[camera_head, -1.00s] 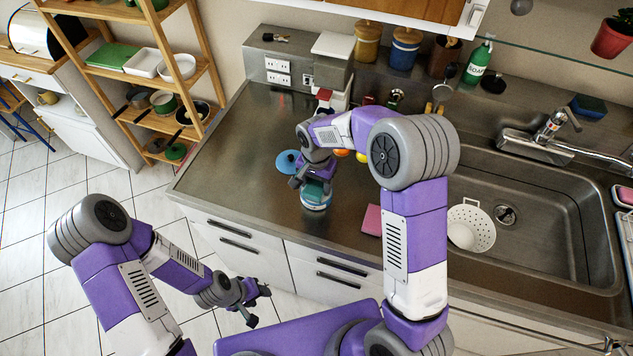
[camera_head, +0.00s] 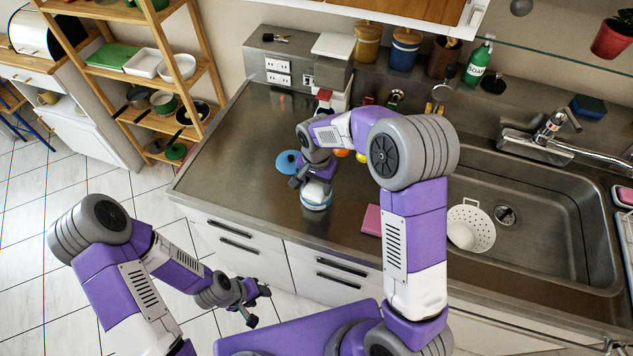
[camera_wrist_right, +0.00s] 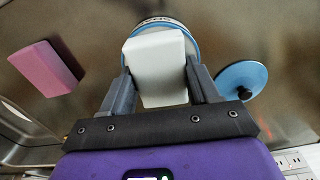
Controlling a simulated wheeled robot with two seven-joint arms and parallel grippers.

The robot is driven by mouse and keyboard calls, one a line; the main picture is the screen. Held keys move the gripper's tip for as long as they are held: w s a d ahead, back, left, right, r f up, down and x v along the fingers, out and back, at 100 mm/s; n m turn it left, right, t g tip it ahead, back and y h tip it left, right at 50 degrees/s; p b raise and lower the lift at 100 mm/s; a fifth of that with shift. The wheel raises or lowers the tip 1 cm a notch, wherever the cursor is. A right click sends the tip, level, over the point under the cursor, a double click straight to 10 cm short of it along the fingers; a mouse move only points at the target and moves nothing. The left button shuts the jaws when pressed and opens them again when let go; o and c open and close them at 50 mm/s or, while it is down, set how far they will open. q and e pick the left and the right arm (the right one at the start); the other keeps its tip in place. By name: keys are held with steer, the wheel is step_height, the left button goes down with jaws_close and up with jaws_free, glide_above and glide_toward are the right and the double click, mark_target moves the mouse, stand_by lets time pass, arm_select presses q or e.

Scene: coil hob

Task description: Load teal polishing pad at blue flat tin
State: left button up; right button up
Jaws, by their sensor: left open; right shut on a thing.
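The blue flat tin (camera_head: 316,203) stands on the steel counter near its front edge, and its blue rim (camera_wrist_right: 190,36) shows at the top of the right wrist view. My right gripper (camera_wrist_right: 158,72) is shut on the polishing pad (camera_wrist_right: 157,62), a block that now looks white, not teal. The pad is at the tin's top and hides most of its inside; whether it touches the contents I cannot tell. In the head view my right gripper (camera_head: 312,178) is just above the tin. My left gripper (camera_head: 256,305) is open and empty, in front of the cabinets.
A round blue lid (camera_head: 287,162) lies left of the tin. A pink block (camera_head: 372,220) lies to the right, before the sink with a white colander (camera_head: 480,228). Orange and yellow items sit behind my right wrist. The counter's left part is clear.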

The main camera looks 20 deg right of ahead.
mark_target(317, 185)
steer(key=shift+r+p, duration=2.3)
steer(key=shift+r, duration=1.15)
steer(key=shift+f, duration=0.1)
